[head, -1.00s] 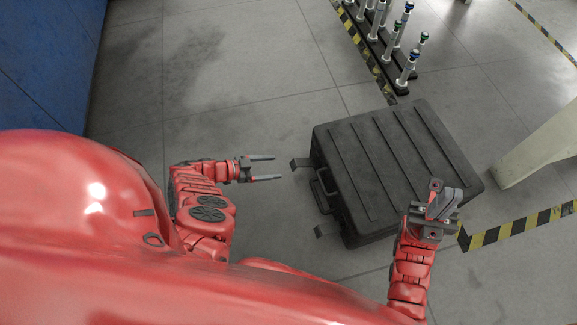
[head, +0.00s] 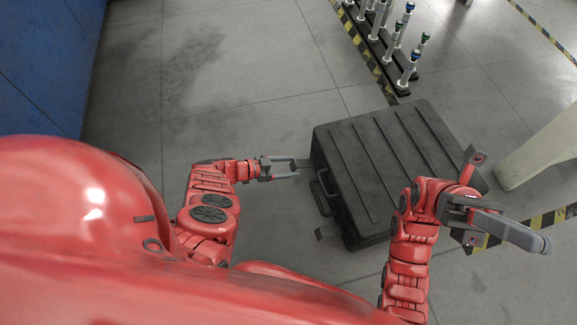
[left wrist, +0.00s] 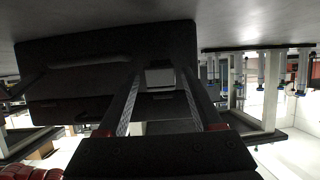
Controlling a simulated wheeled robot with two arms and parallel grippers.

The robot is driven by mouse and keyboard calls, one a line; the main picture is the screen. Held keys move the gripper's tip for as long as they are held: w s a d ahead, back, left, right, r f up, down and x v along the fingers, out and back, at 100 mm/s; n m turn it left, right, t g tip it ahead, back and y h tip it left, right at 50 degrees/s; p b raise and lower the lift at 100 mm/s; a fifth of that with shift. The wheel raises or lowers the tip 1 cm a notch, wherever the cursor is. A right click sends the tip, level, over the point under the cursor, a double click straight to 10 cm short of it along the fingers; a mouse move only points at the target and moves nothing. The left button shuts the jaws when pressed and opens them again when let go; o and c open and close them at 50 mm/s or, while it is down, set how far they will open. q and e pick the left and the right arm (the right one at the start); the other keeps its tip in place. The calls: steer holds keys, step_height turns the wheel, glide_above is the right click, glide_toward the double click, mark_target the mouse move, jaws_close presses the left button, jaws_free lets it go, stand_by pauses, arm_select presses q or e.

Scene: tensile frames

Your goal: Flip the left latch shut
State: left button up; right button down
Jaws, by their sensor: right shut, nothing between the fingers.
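A dark grey case (head: 385,165) lies closed on the floor, with a handle (head: 322,192) on the side facing me. Its left latch (head: 304,163) sticks out from that side, at the far end of the handle. The other latch (head: 326,231) sticks out at the near end. My left gripper (head: 296,168) is open, its fingertips at the left latch. In the left wrist view the latch (left wrist: 160,77) shows between the two spread fingers; I cannot tell whether they touch it.
A dark rack (head: 390,62) with several upright light posts stands behind the case. A pale beam-like leg (head: 540,148) stands at the right. Yellow-black tape (head: 530,226) marks the floor. The floor left of the case is clear.

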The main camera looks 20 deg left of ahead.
arm_select(q)
jaws_close()
stand_by(1.2)
